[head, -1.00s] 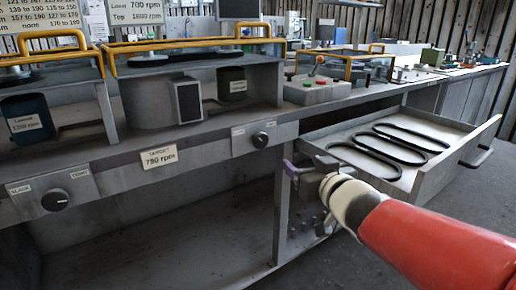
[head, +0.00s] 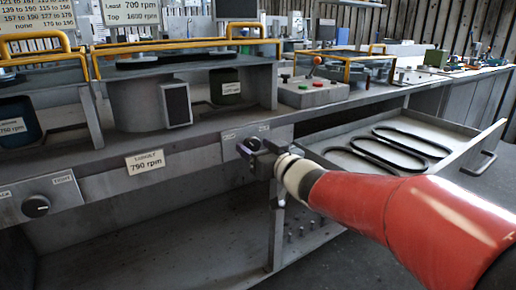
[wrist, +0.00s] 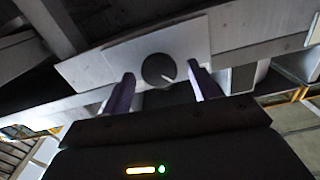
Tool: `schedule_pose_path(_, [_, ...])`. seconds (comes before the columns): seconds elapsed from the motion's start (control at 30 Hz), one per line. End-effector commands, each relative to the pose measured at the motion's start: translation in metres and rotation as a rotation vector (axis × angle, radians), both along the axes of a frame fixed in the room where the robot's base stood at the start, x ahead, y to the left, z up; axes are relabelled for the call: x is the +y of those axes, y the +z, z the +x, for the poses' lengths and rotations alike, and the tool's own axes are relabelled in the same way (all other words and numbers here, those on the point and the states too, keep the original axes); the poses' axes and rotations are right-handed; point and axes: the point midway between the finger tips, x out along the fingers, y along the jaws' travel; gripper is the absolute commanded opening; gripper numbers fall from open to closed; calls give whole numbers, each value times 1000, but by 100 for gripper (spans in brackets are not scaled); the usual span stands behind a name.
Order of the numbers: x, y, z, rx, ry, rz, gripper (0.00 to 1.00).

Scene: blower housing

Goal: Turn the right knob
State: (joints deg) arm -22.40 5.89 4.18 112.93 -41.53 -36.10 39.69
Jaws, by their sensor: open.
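The right knob (wrist: 158,70) is a round black dial with a white pointer line on a light panel plate. In the wrist view it sits just ahead of and between the two fingers of my gripper (wrist: 164,88). My gripper is open, with one purple-grey finger on each side of the knob's line, and nothing is held. In the head view my gripper (head: 247,150) is at the right control plate (head: 232,135) and hides most of the right knob. I cannot tell whether the fingers touch it. The left knob (head: 36,206) is on the left plate.
An open drawer (head: 450,165) with several black belts juts out right of my arm. A 790 rpm target label (head: 145,162) is on the bench front between the knobs. The bench top with yellow-railed housings (head: 185,43) lies above. The space under the bench is open.

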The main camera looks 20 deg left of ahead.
Motion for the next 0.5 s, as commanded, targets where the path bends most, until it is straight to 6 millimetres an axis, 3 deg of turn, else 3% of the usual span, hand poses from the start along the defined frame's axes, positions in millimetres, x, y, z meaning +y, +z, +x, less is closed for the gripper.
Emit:
schedule_pose_path(0.13, [0,0,0,0,0,0,59])
schedule_pose_path(0.4, [0,0,0,0,-1,0,24])
schedule_pose_path(0.5, [0,0,0,0,-1,0,16])
